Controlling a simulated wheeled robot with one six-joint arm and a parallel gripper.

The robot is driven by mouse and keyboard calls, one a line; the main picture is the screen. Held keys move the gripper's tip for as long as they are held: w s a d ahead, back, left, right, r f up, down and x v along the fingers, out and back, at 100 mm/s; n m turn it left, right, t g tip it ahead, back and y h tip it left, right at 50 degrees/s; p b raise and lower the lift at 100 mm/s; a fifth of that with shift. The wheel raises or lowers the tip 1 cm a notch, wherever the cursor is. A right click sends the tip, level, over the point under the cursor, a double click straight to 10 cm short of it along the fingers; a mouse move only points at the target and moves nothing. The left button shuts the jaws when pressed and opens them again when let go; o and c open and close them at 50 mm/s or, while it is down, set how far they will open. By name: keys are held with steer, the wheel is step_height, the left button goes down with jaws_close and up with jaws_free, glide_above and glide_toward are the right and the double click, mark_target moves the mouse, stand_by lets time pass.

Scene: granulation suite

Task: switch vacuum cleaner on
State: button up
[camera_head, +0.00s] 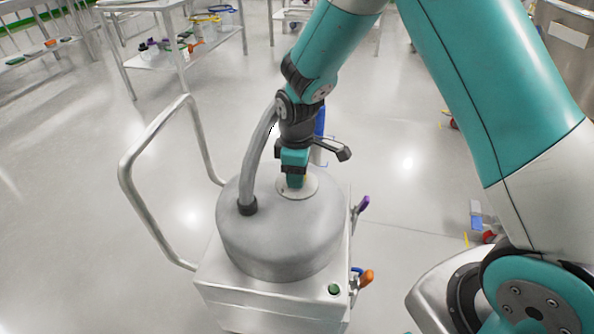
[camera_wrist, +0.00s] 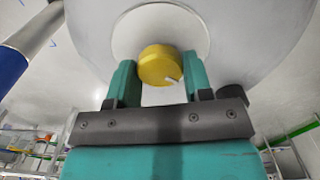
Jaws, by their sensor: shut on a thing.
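The vacuum cleaner (camera_head: 285,240) is a grey metal drum on a square base in the head view, with a hose on its lid. A yellow round knob (camera_wrist: 159,65) sits on a pale disc (camera_wrist: 200,35) on top of it, and its white mark points to the lower right in the wrist view. My gripper (camera_wrist: 161,72) has its two teal fingers on either side of the knob, shut on it. In the head view my gripper (camera_head: 294,183) comes down on the lid and hides most of the knob. A green button (camera_head: 334,289) is at the base's front right corner.
A bent metal push handle (camera_head: 127,185) rises left of the cleaner. The grey hose (camera_head: 255,160) stands close beside my gripper. Purple and orange tools (camera_head: 366,276) hang on the right side. Steel tables (camera_head: 180,50) stand behind; the floor between is clear.

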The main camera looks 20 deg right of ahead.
steer(key=m+p, duration=0.2)
steer(key=m, duration=0.1)
steer(key=shift+r, duration=0.15)
steer(key=m+p, duration=0.3)
steer(key=m, duration=0.2)
steer(key=m+p, duration=0.1)
steer(key=m, duration=0.4)
steer(key=shift+p, duration=0.4)
steer(key=m+p, duration=0.1)
steer(key=m, duration=0.3)
steer(key=shift+m, duration=0.3)
steer(key=o, duration=0.9)
steer(key=shift+o, duration=0.2)
step_height(320, 180, up, 17)
steer(key=p, duration=0.2)
